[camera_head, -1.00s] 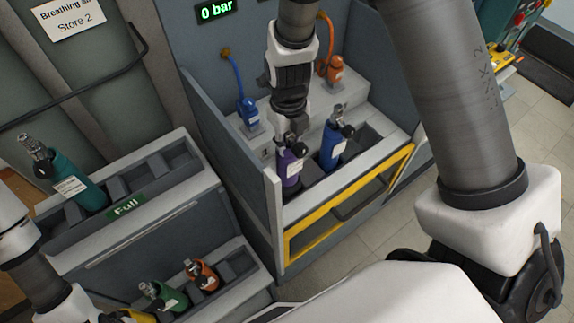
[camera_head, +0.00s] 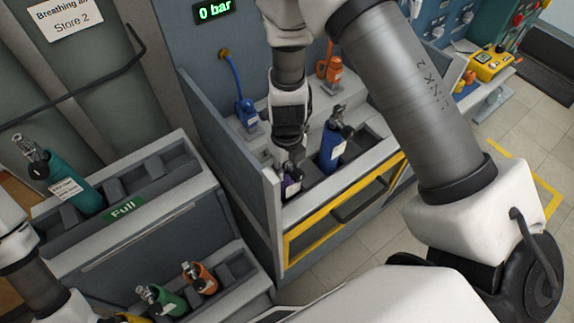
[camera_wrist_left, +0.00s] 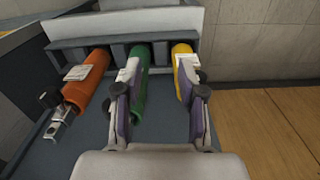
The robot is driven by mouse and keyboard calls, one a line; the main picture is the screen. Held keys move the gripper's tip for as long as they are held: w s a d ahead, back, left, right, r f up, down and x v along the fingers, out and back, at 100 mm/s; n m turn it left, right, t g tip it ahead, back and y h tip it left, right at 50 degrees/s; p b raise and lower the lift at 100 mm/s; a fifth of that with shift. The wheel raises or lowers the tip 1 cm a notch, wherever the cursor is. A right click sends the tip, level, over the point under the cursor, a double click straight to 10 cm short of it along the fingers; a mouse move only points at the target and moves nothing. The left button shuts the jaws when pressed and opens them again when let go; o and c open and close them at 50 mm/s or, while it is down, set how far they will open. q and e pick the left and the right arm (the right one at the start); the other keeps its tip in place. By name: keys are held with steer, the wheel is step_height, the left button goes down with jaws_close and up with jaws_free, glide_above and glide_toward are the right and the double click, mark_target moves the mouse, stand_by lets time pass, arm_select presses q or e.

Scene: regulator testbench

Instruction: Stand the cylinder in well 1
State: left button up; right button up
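A purple cylinder (camera_head: 291,183) with a white label stands low in the left well of the test bench (camera_head: 376,205). My right gripper (camera_head: 289,160) is over its top, with its fingers around the valve end. The fingers and valve overlap, so I cannot see whether they grip. A blue cylinder (camera_head: 333,146) stands in the well to the right, with its valve on top. My left gripper (camera_wrist_left: 159,66) is open in the left wrist view, its fingers apart above a green cylinder (camera_wrist_left: 139,95) and beside a yellow cylinder (camera_wrist_left: 184,62). It touches neither clearly.
Blue (camera_head: 245,108) and orange (camera_head: 332,68) hose connectors sit on the bench behind the wells. A teal cylinder (camera_head: 75,187) leans in the "Full" rack (camera_head: 165,219) at left. An orange cylinder (camera_head: 203,279) lies in the lower rack. The bench's side panel (camera_head: 230,150) stands left of the wells.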

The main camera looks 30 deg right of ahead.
steer(key=shift+r, duration=0.1)
step_height(320, 180, up, 12)
steer(key=shift+r+p, duration=0.1)
steer(key=shift+p, duration=0.3)
stand_by(1.3)
